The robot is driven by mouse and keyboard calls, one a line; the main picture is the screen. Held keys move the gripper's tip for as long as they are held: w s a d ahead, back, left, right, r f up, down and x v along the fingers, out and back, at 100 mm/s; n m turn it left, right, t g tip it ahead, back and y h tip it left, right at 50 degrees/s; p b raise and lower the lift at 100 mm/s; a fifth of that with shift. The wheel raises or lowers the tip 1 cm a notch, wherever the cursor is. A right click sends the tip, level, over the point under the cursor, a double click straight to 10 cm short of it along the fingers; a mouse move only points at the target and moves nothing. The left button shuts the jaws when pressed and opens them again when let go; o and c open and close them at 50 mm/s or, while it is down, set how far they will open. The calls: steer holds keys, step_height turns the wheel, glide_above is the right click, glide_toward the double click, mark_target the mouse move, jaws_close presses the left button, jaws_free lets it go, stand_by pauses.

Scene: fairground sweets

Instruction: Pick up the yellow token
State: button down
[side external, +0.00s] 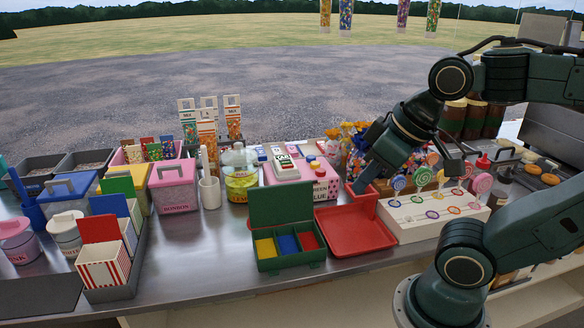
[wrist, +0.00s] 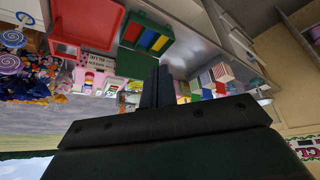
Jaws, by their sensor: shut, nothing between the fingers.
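My gripper (side external: 361,187) is shut and empty, pointing down above the back of the red tray, right of the pink box. In the wrist view my shut fingers (wrist: 158,88) show in the middle; the pink box (wrist: 97,72) is beyond them, and I cannot pick out the token there.
A green box (side external: 290,266) with an open lid has yellow, blue and red compartments. A red tray (side external: 354,245) lies beside it. A white lollipop stand (side external: 410,228) is at right. Jars and sweet boxes crowd the left. Bare steel counter (side external: 195,262) shows left of the green box.

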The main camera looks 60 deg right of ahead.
stand_by(0.4)
steer(key=c, duration=1)
jaws_free()
steer(key=shift+o, duration=0.2)
steer(key=w+d+r+n+g, duration=0.25)
steer(key=w+d+n, duration=0.25)
steer(key=w+d, duration=0.3)
steer(key=w+d+r+n+g, duration=0.1)
steer(key=w+d+r+n, duration=0.3)
steer(key=w, duration=0.6)
steer(key=w+d+f+n, duration=0.2)
steer(key=d+f, duration=0.1)
steer(key=d, duration=0.4)
steer(key=w+d+f+n+g, duration=0.1)
steer(key=w+d+f+n, duration=0.2)
steer(key=d, duration=0.5)
steer(key=w+d+f+n+g, duration=0.1)
steer(key=w+d+f+n, duration=0.2)
steer(key=d+f, duration=0.2)
steer(key=shift+d+f, duration=0.15)
steer(key=shift+d, duration=1)
